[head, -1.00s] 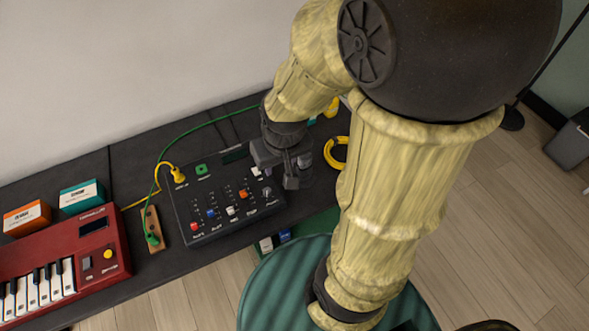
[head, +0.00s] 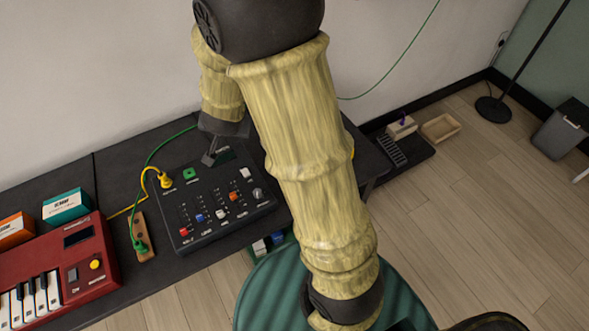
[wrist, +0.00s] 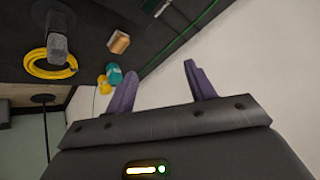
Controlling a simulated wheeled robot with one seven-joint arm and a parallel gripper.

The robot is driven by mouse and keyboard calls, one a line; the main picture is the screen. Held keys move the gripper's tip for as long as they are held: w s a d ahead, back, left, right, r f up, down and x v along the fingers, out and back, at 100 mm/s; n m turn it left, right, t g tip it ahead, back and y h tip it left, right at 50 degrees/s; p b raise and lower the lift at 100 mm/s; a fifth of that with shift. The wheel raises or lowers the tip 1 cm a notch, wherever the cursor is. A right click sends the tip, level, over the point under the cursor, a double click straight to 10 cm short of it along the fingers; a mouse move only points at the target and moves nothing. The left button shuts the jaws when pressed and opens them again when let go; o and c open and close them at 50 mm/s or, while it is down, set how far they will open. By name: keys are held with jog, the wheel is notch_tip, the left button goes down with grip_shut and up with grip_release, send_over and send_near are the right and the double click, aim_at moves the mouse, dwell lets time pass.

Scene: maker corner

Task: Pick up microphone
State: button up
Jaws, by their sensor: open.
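No microphone can be made out for certain. In the wrist view a grey, blocky upright thing (wrist: 57,46), which may be the microphone, stands at the upper left beside a yellow coil (wrist: 50,68). I cannot tell more of its shape. My gripper is open and empty, its two purple fingers (wrist: 160,68) spread apart against the pale wall, away from the grey thing. In the head view my arm hides the coil and that part of the table; only a dark part of my gripper (head: 211,157) shows above the mixer's back edge.
The black mixer (head: 222,212) with cables and a red keyboard (head: 65,262) occupy the dark table (head: 108,190). Small orange (wrist: 119,42) and teal (wrist: 114,73) things stand near the coil.

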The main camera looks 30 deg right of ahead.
jog(key=d+f+m+g+h+b, duration=0.3)
jog(key=f+m+h, duration=0.5)
jog(key=f, duration=0.1)
jog(key=s+m+g+h, duration=0.1)
jog(key=s+f+m+g+h, duration=0.1)
jog(key=s, duration=0.1)
jog(key=s+f+m+g+h, duration=0.1)
jog(key=s+g, duration=0.1)
jog(key=shift+a, duration=0.2)
jog(key=x, duration=1.2)
jog(key=shift+d, duration=0.2)
jog(key=shift+r, duration=0.1)
